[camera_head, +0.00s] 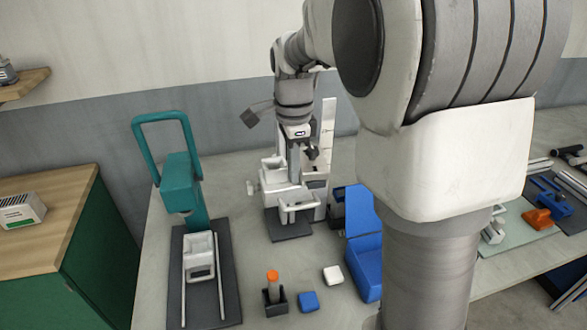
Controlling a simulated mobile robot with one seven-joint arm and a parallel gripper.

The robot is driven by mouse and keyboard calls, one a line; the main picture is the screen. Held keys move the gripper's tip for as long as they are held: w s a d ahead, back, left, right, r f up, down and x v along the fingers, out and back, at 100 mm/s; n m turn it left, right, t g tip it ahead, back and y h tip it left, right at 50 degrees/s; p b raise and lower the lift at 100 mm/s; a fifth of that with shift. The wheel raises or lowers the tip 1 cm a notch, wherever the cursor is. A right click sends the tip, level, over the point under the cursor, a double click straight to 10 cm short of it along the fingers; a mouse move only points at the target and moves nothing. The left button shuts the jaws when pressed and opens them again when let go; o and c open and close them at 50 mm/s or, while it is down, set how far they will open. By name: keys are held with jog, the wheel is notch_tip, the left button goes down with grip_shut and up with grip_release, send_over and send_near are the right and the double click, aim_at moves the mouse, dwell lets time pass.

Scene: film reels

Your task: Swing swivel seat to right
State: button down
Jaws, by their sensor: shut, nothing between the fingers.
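My gripper (308,154) is small in the view, pointing down at the back middle of the table. Its fingers are shut with nothing held. It is just above or in front of a white stand (290,196) with a tall upright plate and a front handle, on a dark base. I cannot tell whether the fingers touch it. No part is clearly recognisable as a swivel seat; it may belong to this stand, partly hidden by my gripper. A blue piece (364,258) with a raised back stands right of the stand, partly hidden by my arm.
A teal press-like device (180,180) stands on a dark mat at left. A holder with an orange-topped cylinder (272,286), a blue block (308,301) and a white block (333,275) lie in front. An orange piece (538,218) lies at right. My arm hides the middle right.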

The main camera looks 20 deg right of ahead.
aim_at(311, 172)
jog(key=shift+d, duration=0.15)
jog(key=shift+d+r, duration=0.15)
jog(key=shift+d, duration=1.7)
jog(key=shift+a+p, duration=0.15)
jog(key=shift+p, duration=0.15)
jog(key=shift+w+a, duration=0.1)
jog(key=shift+a, duration=1.1)
